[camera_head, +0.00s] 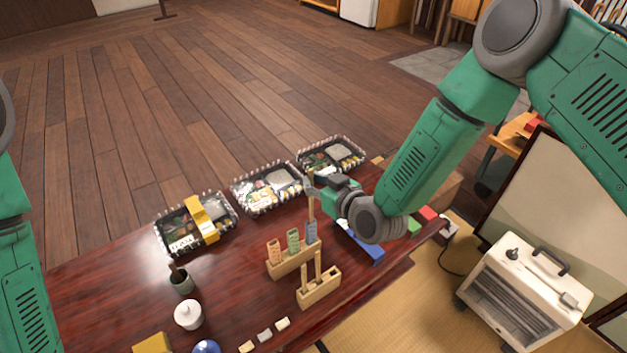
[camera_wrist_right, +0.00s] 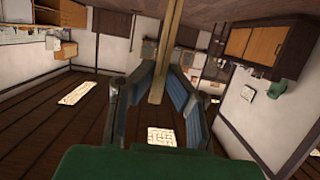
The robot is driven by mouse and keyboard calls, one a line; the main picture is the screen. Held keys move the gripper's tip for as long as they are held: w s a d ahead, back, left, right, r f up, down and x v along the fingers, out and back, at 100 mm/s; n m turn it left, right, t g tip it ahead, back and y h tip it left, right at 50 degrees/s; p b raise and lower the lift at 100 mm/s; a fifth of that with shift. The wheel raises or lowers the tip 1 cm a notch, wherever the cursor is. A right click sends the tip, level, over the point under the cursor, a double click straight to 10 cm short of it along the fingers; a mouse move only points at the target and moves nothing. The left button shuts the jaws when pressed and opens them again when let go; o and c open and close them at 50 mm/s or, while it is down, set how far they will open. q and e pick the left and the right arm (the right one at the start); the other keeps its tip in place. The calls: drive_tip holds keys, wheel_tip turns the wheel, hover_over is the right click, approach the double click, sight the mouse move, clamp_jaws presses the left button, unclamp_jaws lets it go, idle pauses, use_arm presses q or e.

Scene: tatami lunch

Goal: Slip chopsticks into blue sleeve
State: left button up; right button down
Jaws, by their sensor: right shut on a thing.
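The blue sleeve (camera_head: 311,232) stands upright at the right end of a wooden rack (camera_head: 290,262), beside a green sleeve (camera_head: 293,241) and an orange sleeve (camera_head: 273,250). My right gripper (camera_head: 311,189) is shut on the chopsticks (camera_head: 311,208), directly above the blue sleeve. The chopsticks hang upright, their lower end at the sleeve's mouth; I cannot tell whether the tips are inside. In the right wrist view the chopsticks (camera_wrist_right: 165,50) run between the fingers. My left arm shows at the left edge, but its gripper is out of view.
A second wooden stand (camera_head: 318,291) with upright chopsticks is in front of the rack. Bento boxes (camera_head: 187,243) line the table's far edge. A cup (camera_head: 181,283), a white lidded pot (camera_head: 188,315) and small blocks are nearby. A blue block (camera_head: 366,252) lies right of the rack.

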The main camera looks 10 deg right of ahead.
sight(311, 197)
drive_tip(key=shift+f, duration=0.15)
drive_tip(key=shift+f+b, duration=0.6)
drive_tip(key=shift+f, duration=0.15)
drive_tip(key=shift+f, duration=0.2)
drive_tip(key=shift+f+b, duration=0.65)
drive_tip(key=shift+f, duration=0.2)
drive_tip(key=shift+f, duration=0.15)
idle(0.4)
drive_tip(key=shift+f+b, duration=0.65)
drive_tip(key=shift+f, duration=0.2)
drive_tip(key=c, duration=1.5)
unclamp_jaws()
drive_tip(key=shift+c, duration=0.2)
drive_tip(key=shift+o, duration=0.5)
